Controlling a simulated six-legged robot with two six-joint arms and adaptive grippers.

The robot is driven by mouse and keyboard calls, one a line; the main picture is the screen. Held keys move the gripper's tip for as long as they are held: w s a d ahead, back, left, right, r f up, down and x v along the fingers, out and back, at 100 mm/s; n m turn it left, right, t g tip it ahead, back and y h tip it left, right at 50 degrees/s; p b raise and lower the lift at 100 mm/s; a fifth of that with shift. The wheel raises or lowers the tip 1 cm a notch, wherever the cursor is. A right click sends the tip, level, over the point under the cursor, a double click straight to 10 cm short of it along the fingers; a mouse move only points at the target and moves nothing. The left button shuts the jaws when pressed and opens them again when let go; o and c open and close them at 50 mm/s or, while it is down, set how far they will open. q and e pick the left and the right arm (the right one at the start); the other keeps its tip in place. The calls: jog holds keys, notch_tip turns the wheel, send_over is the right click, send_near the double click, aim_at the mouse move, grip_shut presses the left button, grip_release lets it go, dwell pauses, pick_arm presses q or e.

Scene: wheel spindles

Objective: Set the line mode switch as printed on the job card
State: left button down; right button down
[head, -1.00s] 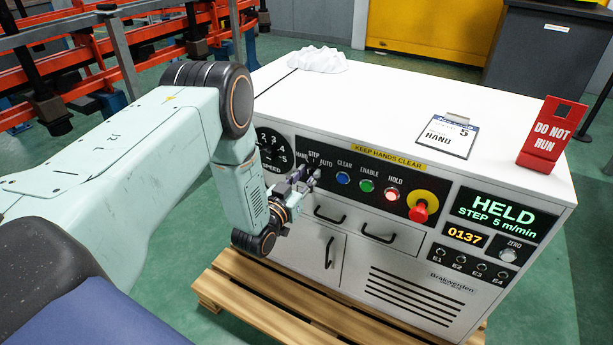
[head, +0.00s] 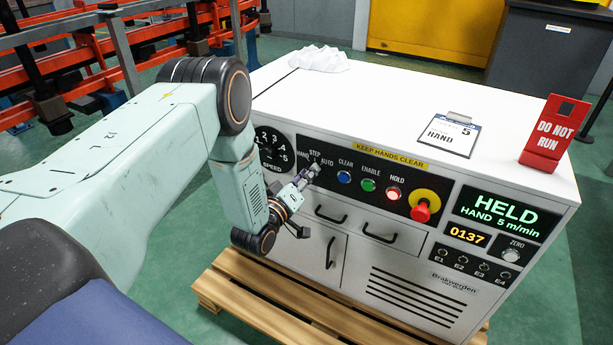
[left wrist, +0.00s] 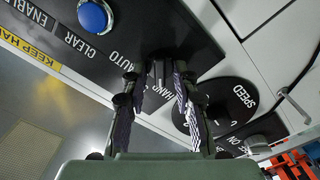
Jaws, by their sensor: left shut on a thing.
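The line mode switch, on the cabinet's black panel among the labels HAND, STEP and AUTO, is mostly hidden by my left gripper (head: 304,178) in the head view. In the left wrist view its dark knob (left wrist: 158,72) sits between the two fingers of my left gripper (left wrist: 157,88), which is shut on it. The job card (head: 447,134) lies on a clipboard on the cabinet top and reads 5 and HAND. The green display (head: 507,212) reads HELD, HAND 5 m/min. My right gripper is not in view.
Beside the switch are the speed dial (head: 272,151), blue CLEAR button (head: 343,177), green ENABLE button (head: 368,185), lit HOLD button (head: 393,194) and red stop knob (head: 421,212). A red DO NOT RUN sign (head: 554,132) stands on the cabinet's right end.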

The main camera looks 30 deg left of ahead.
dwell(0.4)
pick_arm(q)
jog(key=c, duration=1)
grip_release()
jog(key=s, duration=1.2)
